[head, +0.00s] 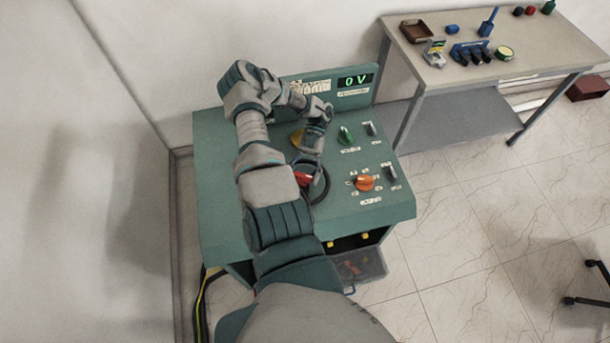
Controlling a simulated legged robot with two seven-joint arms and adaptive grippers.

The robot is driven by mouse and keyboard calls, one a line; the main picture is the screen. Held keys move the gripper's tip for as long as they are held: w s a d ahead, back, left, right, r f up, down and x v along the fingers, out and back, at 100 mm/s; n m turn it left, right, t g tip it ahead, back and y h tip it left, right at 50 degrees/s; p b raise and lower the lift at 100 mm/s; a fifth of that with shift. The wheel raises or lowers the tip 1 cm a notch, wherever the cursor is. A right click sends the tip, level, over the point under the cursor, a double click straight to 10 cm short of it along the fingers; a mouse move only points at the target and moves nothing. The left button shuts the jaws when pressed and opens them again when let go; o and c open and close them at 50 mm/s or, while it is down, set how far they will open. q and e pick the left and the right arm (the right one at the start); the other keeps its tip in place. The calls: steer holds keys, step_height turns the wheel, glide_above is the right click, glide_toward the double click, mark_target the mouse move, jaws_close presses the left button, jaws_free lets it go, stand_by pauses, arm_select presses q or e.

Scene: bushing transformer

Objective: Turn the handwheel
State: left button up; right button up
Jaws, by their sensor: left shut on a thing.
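The handwheel (325,188) is a dark ring on the sloped top of the green control console (225,150). My left arm reaches over the console from the bottom and hides the wheel's left part. My left gripper (309,172) points down at the wheel's upper rim and is shut on it. A red part (303,178) shows beside the fingertips, inside or next to the wheel. The fingertips are small, and the exact contact is hard to see. My right gripper is not in view.
Right of the wheel are an orange knob (365,183) and a green knob (346,135). The display (356,80) reads 0 V. A grey table (430,75) with tools stands at the back right. Floor on the right is mostly clear.

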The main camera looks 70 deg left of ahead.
mark_target(304, 174)
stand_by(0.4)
arm_select(q)
steer(key=o, duration=1.7)
steer(key=shift+r, duration=0.15)
step_height(304, 174, up, 10)
steer(key=shift+f, duration=0.1)
steer(key=shift+f, duration=0.1)
